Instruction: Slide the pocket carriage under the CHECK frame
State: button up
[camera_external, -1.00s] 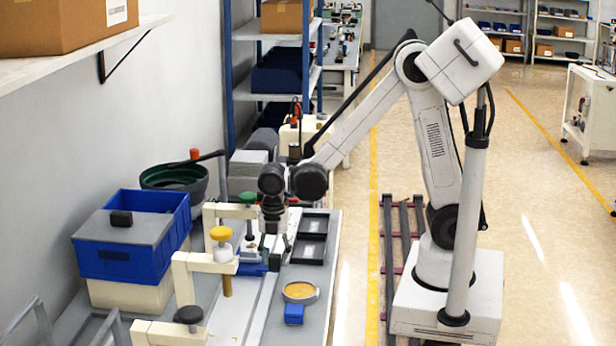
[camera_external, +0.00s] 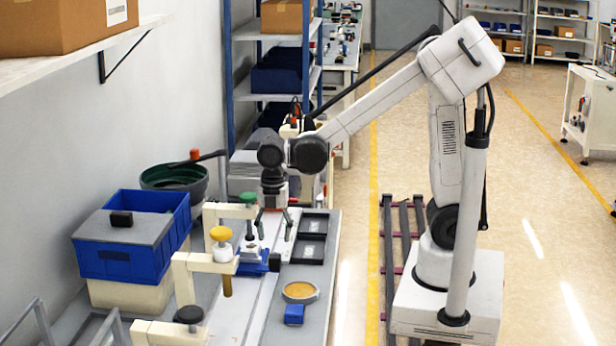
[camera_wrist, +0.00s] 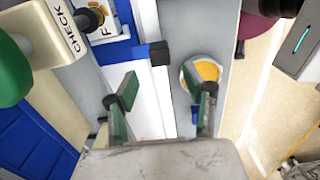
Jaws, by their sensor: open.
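The pocket carriage (camera_external: 256,266) is a blue block with a black knob (camera_external: 274,262) on its right side. It sits on the pale track, near the frame with the green knob (camera_external: 248,198). In the wrist view, the blue carriage (camera_wrist: 123,50) and its black knob (camera_wrist: 158,53) show at the top. The cream CHECK frame (camera_wrist: 42,30) is at upper left there, beside a green knob. Whether the carriage is beneath it is unclear. My gripper (camera_external: 273,222) is open and empty above the track; its fingers also show apart in the wrist view (camera_wrist: 162,105).
A second cream frame has a yellow knob (camera_external: 221,233), and a nearer one a black knob (camera_external: 188,315). A round dish with a yellow top (camera_external: 300,292) and a small blue block (camera_external: 294,314) stand right of the track. Black trays (camera_external: 309,250) lie behind; a blue bin (camera_external: 110,262) is left.

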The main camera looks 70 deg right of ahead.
jog(key=shift+r, duration=2.2)
jog(key=s+d+r+m+t, duration=0.3)
jog(key=s+d+m+t, duration=0.4)
jog(key=s+d+m, duration=0.5)
jog(key=s+m, duration=0.1)
jog(key=m, duration=0.7)
jog(key=shift+d+r, duration=0.15)
jog(key=shift+r, duration=0.05)
